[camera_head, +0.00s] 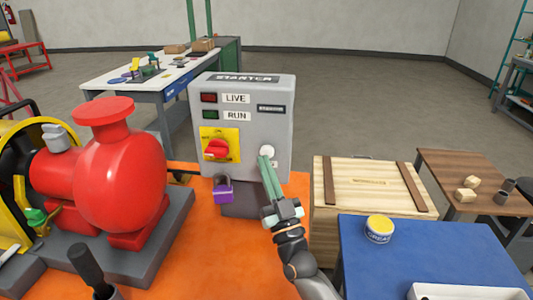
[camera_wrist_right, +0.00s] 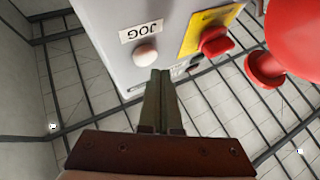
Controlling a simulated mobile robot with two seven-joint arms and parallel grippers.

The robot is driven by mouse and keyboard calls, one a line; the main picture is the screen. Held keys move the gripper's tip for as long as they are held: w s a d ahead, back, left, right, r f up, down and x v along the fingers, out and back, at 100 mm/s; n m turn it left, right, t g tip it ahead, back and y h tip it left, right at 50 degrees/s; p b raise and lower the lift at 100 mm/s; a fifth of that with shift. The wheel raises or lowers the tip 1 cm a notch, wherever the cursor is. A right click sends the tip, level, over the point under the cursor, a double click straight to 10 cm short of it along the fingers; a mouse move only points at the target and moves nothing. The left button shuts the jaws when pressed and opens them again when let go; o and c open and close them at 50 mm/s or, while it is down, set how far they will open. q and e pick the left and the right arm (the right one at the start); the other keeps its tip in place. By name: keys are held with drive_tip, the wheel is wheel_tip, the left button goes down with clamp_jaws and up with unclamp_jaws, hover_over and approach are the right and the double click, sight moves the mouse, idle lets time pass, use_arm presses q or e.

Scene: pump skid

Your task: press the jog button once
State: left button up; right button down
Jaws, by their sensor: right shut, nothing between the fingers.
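The grey starter box (camera_head: 242,130) stands upright on the orange skid. Its round white jog button (camera_head: 267,150) is low on the right of the front face. In the right wrist view the jog button (camera_wrist_right: 146,54) sits under a white JOG label (camera_wrist_right: 141,31) that appears upside down. My right gripper (camera_head: 263,160) is shut and empty, its tips just below the button in the head view. In the right wrist view the fingertips (camera_wrist_right: 161,73) lie just beside and below the button, and the button looks uncovered. I cannot tell whether they touch the box. My left gripper is not in view.
A yellow plate with a red rotary switch (camera_head: 217,148) is left of the button, with a purple padlock (camera_head: 223,188) below. A red pump (camera_head: 120,175) stands at left. A wooden crate (camera_head: 370,185) and a blue table (camera_head: 430,255) with a yellow-lidded tub (camera_head: 379,228) are at right.

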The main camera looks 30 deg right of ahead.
drive_tip(key=shift+w+d, duration=0.1)
drive_tip(key=shift+w, duration=0.05)
idle(0.5)
drive_tip(key=shift+w+d, duration=0.15)
drive_tip(key=shift+w, duration=0.05)
drive_tip(key=shift+w+d, duration=0.3)
drive_tip(key=shift+w, duration=0.1)
idle(0.7)
drive_tip(key=shift+s, duration=0.1)
drive_tip(key=shift+s+a+p, duration=0.35)
drive_tip(key=shift+s+a, duration=0.2)
drive_tip(key=shift+s, duration=0.1)
drive_tip(key=s+a+p, duration=0.1)
drive_tip(key=s, duration=0.1)
drive_tip(key=s+a+p, duration=0.1)
drive_tip(key=s+a, duration=0.1)
idle(0.6)
